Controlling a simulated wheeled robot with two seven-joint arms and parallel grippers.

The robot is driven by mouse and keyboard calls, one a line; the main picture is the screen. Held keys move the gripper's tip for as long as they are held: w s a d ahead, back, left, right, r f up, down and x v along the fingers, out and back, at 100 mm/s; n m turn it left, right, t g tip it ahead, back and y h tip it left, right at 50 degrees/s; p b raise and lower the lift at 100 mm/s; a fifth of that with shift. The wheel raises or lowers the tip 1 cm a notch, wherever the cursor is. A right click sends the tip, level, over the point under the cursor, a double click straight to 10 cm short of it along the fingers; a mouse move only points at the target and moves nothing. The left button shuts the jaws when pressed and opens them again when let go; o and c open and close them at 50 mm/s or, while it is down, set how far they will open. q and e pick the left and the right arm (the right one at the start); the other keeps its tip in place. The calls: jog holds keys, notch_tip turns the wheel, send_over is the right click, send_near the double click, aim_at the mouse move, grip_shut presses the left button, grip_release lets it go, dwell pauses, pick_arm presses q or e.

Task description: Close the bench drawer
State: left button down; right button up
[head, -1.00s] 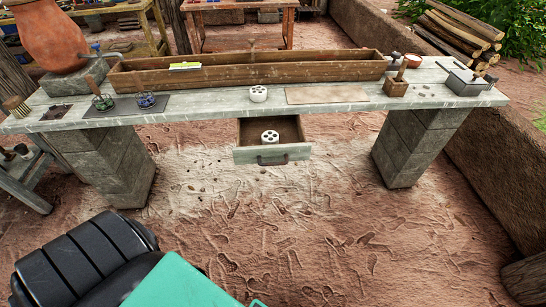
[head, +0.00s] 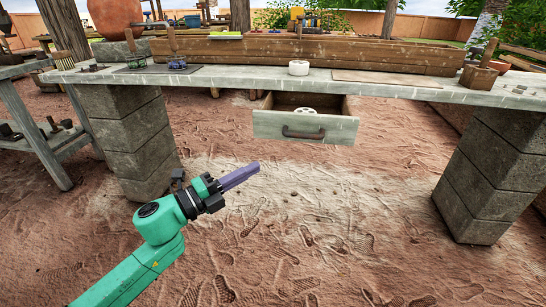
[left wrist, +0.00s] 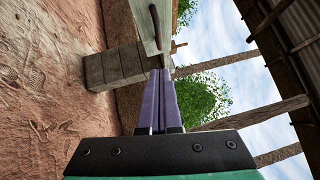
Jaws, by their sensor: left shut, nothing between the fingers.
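The bench drawer (head: 305,126) hangs under the middle of the workbench (head: 400,92) and is pulled out. Its pale front carries a dark curved handle (head: 303,133), and a white round piece with holes (head: 304,111) shows inside. My left gripper (head: 255,167) has purple fingers, shut and empty, below and left of the drawer front and apart from it. In the left wrist view the shut fingers (left wrist: 163,82) point toward the drawer front, with the handle (left wrist: 155,26) beyond the tips. My right gripper is not in view.
Block pillars (head: 128,140) and (head: 495,170) hold up the bench at both sides. A long wooden trough (head: 330,50), a white round piece (head: 299,67) and small tools lie on top. The sandy ground before the drawer is clear.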

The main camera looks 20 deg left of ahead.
pick_arm(q)
jog(key=w+d+r+b, duration=0.1)
jog(key=w+d, duration=0.2)
jog(key=w, duration=0.8)
jog(key=shift+r, duration=0.4)
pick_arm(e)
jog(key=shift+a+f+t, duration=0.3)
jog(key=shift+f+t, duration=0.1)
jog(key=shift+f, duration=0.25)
pick_arm(q)
jog(key=shift+w, duration=0.15)
